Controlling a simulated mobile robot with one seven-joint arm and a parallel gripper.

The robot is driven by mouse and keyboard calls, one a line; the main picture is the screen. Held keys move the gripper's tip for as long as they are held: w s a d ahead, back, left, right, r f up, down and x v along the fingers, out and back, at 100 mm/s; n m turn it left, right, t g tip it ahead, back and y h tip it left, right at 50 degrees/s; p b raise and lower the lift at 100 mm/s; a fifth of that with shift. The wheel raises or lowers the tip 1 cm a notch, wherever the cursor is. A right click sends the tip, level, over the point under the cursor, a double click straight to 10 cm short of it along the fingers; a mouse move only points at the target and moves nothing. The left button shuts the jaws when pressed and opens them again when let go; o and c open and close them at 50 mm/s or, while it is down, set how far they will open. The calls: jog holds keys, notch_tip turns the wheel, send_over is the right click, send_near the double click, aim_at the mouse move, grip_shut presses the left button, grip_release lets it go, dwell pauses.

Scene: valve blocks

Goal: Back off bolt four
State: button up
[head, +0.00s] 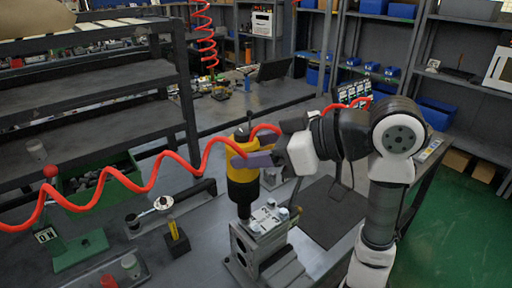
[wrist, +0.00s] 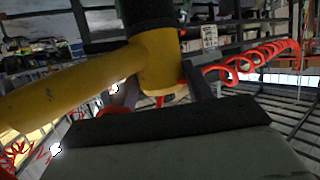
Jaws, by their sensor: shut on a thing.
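A yellow and black power tool (head: 243,182) stands upright in the head view, with its dark socket end pointing down. My gripper (head: 250,152) is shut on its upper body from the right. The tool's yellow body and side handle also show close up in the wrist view (wrist: 158,62). A grey valve block (head: 262,246) sits on the bench below, with number labels and several pale bolt heads (head: 283,213) on top. The socket end is at the block's far left corner. I cannot tell whether it is seated on a bolt, and bolt four's label is not readable.
A dark mat (head: 335,212) lies right of the block.

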jog(key=shift+f+b, duration=0.75)
jog(key=shift+f, duration=0.3)
dwell(2.4)
jog(key=shift+r, duration=0.25)
dwell(2.0)
jog(key=shift+r+p, duration=3.05)
jog(key=shift+r, duration=0.55)
jog(key=shift+d+f, duration=0.1)
jog(key=shift+d, duration=0.05)
